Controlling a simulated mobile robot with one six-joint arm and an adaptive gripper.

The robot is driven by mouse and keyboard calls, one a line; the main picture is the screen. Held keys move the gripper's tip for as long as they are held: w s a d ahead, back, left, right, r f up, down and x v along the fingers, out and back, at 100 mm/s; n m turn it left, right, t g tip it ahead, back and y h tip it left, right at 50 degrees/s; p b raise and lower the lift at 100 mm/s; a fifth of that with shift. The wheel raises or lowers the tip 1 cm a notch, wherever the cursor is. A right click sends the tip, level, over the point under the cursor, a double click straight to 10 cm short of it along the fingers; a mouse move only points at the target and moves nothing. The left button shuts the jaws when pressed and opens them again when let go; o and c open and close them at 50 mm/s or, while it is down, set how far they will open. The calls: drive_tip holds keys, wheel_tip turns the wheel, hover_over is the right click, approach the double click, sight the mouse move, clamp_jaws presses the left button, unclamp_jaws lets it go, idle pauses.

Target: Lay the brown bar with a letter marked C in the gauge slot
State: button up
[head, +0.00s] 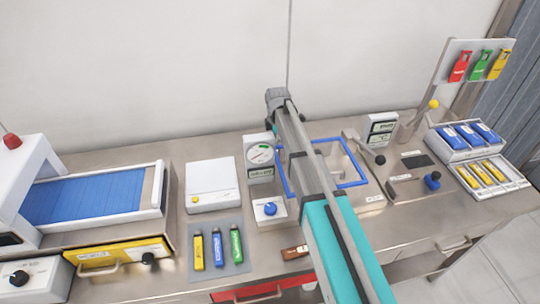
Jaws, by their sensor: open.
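A small brown bar (295,252) lies near the front edge of the steel worktop, just left of my arm. A pale mark shows on it, too small to read as a letter. My arm crosses the middle of the head view from the lower right up toward the back wall. My gripper's fingers cannot be made out; they seem hidden by the arm. A dial gauge unit (260,155) stands upright at the back, left of the arm. I cannot tell which opening is the gauge slot.
Yellow, blue and green bars lie on a grey mat (237,268) left of the brown bar. A blue-knobbed box (270,210) stands behind it. A blue frame (352,184) is partly behind my arm. Levers (404,181) and bins (478,153) stand right.

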drive_tip(key=shift+f, duration=0.15)
drive_tip(key=f+b, duration=0.5)
drive_tip(key=shift+w+a, duration=0.1)
drive_tip(key=shift+a, duration=0.1)
idle(0.4)
drive_tip(key=shift+r, duration=0.1)
idle(0.5)
clamp_jaws()
drive_tip(key=shift+r, duration=0.15)
wheel_tip(320, 180, up, 10)
drive_tip(key=p, duration=0.9)
drive_tip(key=shift+p, duration=0.4)
idle(0.4)
